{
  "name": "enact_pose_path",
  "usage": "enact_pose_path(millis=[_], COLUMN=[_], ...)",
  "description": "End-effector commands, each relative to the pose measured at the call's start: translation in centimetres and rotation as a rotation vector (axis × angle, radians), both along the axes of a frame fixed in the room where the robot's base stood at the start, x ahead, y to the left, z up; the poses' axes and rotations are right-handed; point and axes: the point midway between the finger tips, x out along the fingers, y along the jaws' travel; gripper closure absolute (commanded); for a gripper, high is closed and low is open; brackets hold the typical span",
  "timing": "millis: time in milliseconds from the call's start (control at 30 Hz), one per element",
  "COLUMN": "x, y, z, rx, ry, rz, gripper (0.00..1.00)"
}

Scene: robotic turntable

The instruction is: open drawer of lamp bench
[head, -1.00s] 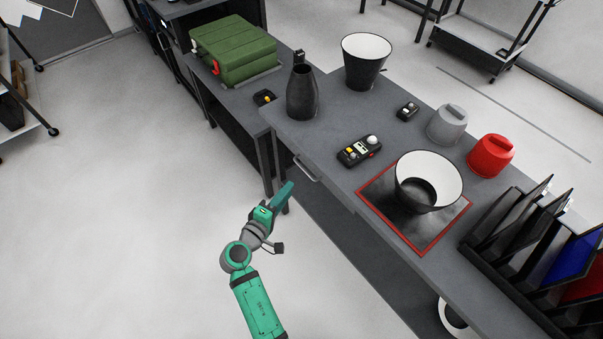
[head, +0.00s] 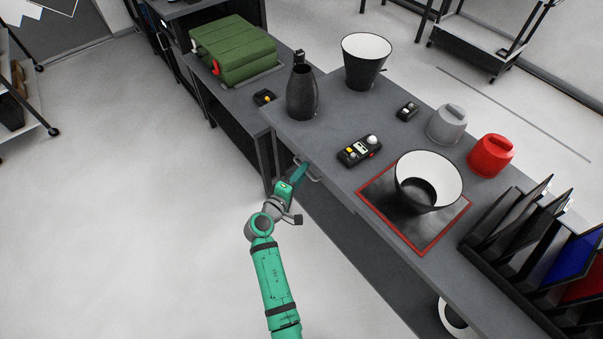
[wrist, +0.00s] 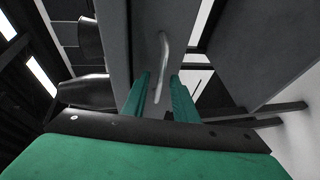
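The lamp bench (head: 400,112) is a dark grey table in the head view. Its drawer front (wrist: 142,40) carries a curved metal handle (head: 308,170). The drawer looks closed. In the wrist view the handle (wrist: 163,62) runs down between the two green fingers of my gripper (wrist: 160,90). The fingers are apart with the handle's lower end between them, and gaps show on its sides. In the head view my gripper (head: 301,173) is at the handle; its fingertips are partly hard to make out there.
On the bench stand a dark bottle (head: 302,92), white-lined shades (head: 428,182), a control box (head: 360,151), and grey (head: 447,124) and red (head: 491,156) lidded pots. A side bench with a green case (head: 235,50) adjoins at left.

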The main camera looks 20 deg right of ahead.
Motion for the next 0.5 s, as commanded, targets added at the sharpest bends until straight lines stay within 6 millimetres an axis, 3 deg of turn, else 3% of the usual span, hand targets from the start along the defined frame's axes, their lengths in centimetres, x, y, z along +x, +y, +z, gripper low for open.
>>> enact_pose_path(millis=[100,200,233,500], x=[-0.02,-0.03,-0.03,-0.04], y=[0.01,0.02,0.02,0.03], z=[-0.01,0.00,0.00,-0.01], rx=[0.000,0.000,0.000,0.000], ry=[0.000,0.000,0.000,0.000], rz=[0.000,0.000,0.000,0.000], gripper=[0.74,0.98,1.00,1.00])
